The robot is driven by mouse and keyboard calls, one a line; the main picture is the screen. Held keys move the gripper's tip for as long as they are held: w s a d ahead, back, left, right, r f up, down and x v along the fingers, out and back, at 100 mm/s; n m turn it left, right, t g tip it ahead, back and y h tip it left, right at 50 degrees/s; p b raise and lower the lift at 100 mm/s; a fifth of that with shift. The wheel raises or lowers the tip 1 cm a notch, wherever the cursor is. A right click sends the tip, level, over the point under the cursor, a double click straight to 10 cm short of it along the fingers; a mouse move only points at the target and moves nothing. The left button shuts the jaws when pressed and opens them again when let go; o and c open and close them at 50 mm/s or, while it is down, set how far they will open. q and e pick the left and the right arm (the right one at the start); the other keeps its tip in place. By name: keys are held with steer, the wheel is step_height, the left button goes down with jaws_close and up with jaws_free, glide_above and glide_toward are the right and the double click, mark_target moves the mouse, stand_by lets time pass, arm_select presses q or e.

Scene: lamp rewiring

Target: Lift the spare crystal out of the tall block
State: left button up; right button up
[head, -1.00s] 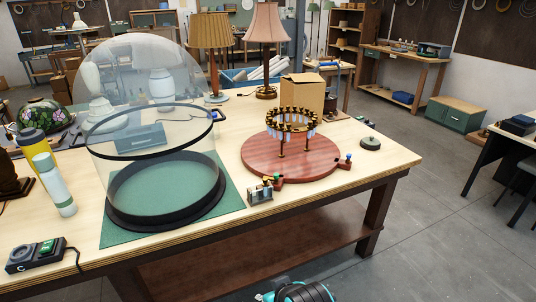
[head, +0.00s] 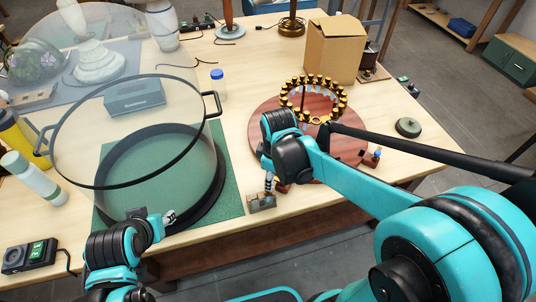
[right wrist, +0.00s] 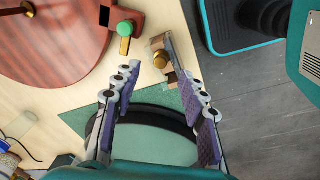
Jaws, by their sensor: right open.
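A small grey block (head: 262,203) stands near the table's front edge, right of the green mat. In the right wrist view the block (right wrist: 178,62) is seen from above, with a round brass cap (right wrist: 160,59) on it. That cap looks like the top of the spare crystal; the crystal's body cannot be made out. My right gripper (right wrist: 160,78) is open and points down over the block, the cap lying just beyond and between its fingertips. In the head view the right gripper (head: 269,182) is partly hidden by its arm. My left gripper (head: 168,217) is by the dome's front rim, its jaws unclear.
A red-brown round board (head: 262,112) with a ring of brass caps (head: 313,84) stands behind the block. A glass dome with a black base ring (head: 215,185) stands at left. A cardboard box (head: 335,48) stands behind.

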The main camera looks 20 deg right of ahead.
steer(key=shift+w+a+r+n+g+p, duration=0.35)
steer(key=shift+w+a+n+g+p, duration=0.15)
steer(key=shift+n+p, duration=0.4)
steer(key=shift+w+a+f+n, duration=0.1)
steer(key=shift+f+n, duration=0.15)
steer(key=shift+n, duration=0.05)
step_height(320, 180, down, 8)
steer(key=shift+r+b, duration=0.1)
steer(key=shift+b, duration=1)
arm_select(q)
steer(key=shift+s+a+r, duration=0.1)
steer(key=shift+s+r, duration=0.05)
steer(key=shift+r, duration=0.3)
arm_select(e)
jaws_close()
arm_select(q)
steer(key=shift+r, duration=0.15)
arm_select(e)
steer(key=shift+r, duration=0.15)
arm_select(q)
step_height(320, 180, up, 7)
steer(key=p, duration=0.7)
arm_select(e)
step_height(320, 180, up, 10)
